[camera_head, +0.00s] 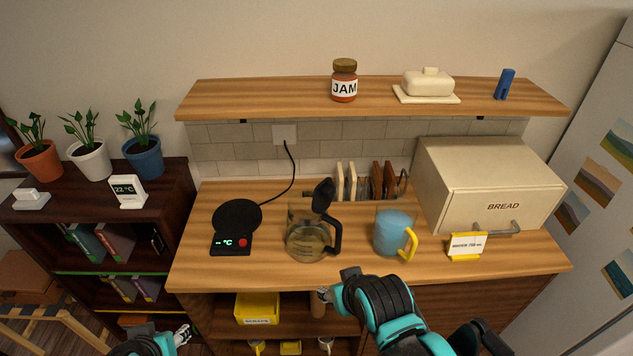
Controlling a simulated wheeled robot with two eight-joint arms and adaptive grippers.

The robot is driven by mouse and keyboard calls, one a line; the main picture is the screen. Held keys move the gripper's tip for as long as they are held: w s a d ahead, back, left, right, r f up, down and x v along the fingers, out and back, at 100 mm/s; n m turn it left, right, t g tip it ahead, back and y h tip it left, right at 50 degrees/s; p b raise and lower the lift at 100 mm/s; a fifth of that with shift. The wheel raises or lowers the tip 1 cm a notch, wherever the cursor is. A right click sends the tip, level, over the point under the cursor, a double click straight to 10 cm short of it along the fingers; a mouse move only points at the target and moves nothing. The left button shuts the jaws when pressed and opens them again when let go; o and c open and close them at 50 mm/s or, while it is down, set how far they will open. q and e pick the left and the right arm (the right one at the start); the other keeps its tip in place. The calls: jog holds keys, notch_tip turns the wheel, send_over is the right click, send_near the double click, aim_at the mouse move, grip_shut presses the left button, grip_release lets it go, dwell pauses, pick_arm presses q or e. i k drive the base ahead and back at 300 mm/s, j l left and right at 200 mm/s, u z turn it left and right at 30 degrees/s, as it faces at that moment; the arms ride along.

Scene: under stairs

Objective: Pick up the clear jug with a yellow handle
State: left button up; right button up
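The jug with a yellow handle (394,234) stands upright on the wooden counter, right of centre. Its body looks blue; I cannot tell whether that is its wall or its contents. The handle faces front right. Left of it stands a clear glass jug (308,243) with a black handle and dark lid, partly filled. My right gripper (337,284) is at the counter's front edge, in front of and left of the yellow-handled jug, apart from it. Its fingers look spread and empty. My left gripper (163,333) is low at the bottom left, cut by the frame, its fingers looking apart.
A bread box (485,190) and a small sign (467,246) stand right of the jug. A black hot plate (237,218) is at left. A wall shelf (290,98) hangs above. A yellow bin (257,309) sits below the counter.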

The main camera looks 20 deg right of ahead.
aim_at(396, 218)
jog(key=z, duration=1.3)
